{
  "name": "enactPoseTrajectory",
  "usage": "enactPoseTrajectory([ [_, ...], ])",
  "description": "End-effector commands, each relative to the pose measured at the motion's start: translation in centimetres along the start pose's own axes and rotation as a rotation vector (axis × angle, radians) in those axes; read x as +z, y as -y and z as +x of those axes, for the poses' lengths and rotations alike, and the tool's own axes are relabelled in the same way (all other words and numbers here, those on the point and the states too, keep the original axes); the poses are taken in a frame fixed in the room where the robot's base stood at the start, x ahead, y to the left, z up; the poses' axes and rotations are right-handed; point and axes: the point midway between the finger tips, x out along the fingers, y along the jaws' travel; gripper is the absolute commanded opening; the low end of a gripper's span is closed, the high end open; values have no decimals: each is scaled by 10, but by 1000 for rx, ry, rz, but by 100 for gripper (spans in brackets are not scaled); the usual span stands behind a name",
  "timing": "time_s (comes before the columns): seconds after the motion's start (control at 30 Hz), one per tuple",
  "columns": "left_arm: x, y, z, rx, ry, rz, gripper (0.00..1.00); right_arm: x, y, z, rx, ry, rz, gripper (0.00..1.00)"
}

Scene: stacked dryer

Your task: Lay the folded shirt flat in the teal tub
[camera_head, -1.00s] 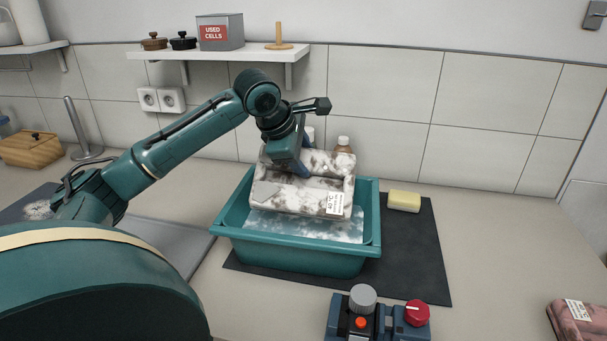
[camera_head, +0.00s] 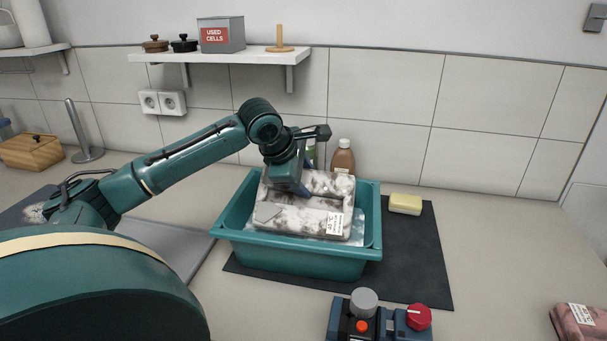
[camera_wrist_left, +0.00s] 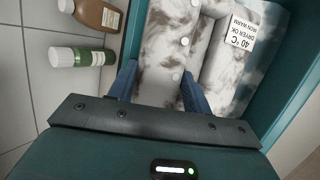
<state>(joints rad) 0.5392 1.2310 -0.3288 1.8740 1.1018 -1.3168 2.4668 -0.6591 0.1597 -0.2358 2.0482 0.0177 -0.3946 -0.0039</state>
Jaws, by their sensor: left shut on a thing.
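The folded shirt (camera_head: 310,215) is white with grey-brown blotches and has a care label on its front right. It is inside the rim of the teal tub (camera_head: 300,260), tilted, its back edge higher than its front. Some of the tub's pale blue contents show around its right side. My left gripper (camera_head: 303,188) is shut on the shirt's back edge. In the left wrist view the shirt (camera_wrist_left: 172,62) lies between the two blue fingers (camera_wrist_left: 160,88), with buttons and the label visible. Whether the shirt's front edge touches the bottom is hidden. My right gripper is not in view.
A brown bottle (camera_head: 343,158) and a green and white bottle (camera_wrist_left: 82,56) stand behind the tub. A yellow sponge (camera_head: 405,204) lies on the dark mat (camera_head: 415,250) to the right. A control box (camera_head: 375,320) is in front. A pink folded cloth (camera_head: 580,322) lies far right.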

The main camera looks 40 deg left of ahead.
Motion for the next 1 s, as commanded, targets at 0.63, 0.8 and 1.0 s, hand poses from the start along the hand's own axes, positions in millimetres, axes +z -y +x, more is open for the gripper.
enactPoseTrajectory([
  [0.63, 2, -5, -7, 2, 1, 0, 72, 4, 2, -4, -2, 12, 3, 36],
  [0.8, 3, -7, -33, 4, 0, 2, 72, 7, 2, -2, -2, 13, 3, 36],
  [1.0, 2, -7, -78, 5, -2, 2, 72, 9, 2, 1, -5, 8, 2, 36],
])
